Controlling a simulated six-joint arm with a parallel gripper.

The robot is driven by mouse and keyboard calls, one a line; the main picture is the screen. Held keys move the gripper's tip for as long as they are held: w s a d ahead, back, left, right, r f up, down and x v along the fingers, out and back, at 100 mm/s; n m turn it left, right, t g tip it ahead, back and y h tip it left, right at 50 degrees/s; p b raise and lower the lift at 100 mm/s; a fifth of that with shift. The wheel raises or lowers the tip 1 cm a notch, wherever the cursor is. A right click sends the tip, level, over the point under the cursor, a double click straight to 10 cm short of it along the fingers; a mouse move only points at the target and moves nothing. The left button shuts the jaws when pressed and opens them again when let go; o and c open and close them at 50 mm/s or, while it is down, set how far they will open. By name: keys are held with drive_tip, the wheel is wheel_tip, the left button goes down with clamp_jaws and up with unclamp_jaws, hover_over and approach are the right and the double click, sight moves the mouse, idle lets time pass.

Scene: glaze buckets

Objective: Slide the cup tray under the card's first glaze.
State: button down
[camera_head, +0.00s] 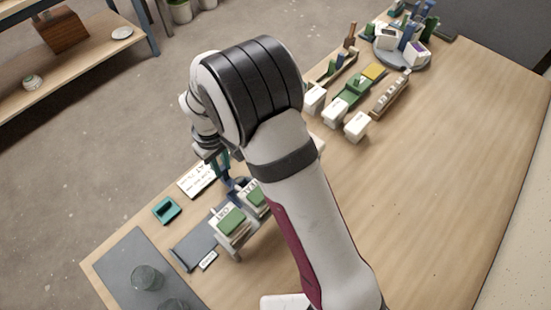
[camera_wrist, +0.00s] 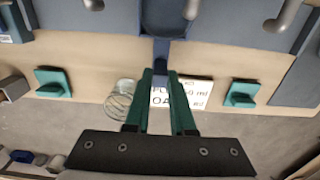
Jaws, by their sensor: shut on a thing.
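My gripper (camera_wrist: 160,73) has its two green fingers closed on a blue tab (camera_wrist: 161,48), which seems to be the cup tray's handle. In the head view, my arm hides most of the gripper. A clear glass cup (camera_wrist: 121,98) shows just left of the fingers; I cannot tell what it stands on. The white card (camera_head: 197,178) lies near the table edge; in the wrist view the fingers partly cover its text. Two labelled buckets with green tops, one reading OAT (camera_head: 232,225) and one partly hidden (camera_head: 257,198), stand on a rack beside the gripper.
A teal square piece (camera_head: 166,210) lies left of the rack. A dark mat (camera_head: 120,262) holds clear glasses (camera_head: 147,279). Metal hooks (camera_wrist: 191,9) hang at the wrist view's top. White blocks (camera_head: 357,126) and a grey turntable (camera_head: 405,60) stand farther back. The right table is clear.

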drive_tip(key=shift+w+d, duration=1.75)
drive_tip(key=shift+w, duration=0.1)
drive_tip(key=shift+w+d, duration=0.1)
drive_tip(key=shift+w+d, duration=0.15)
drive_tip(key=shift+d, duration=0.05)
drive_tip(key=c, duration=0.8)
unclamp_jaws()
drive_tip(key=shift+c, duration=0.2)
wheel_tip(320, 180, up, 7)
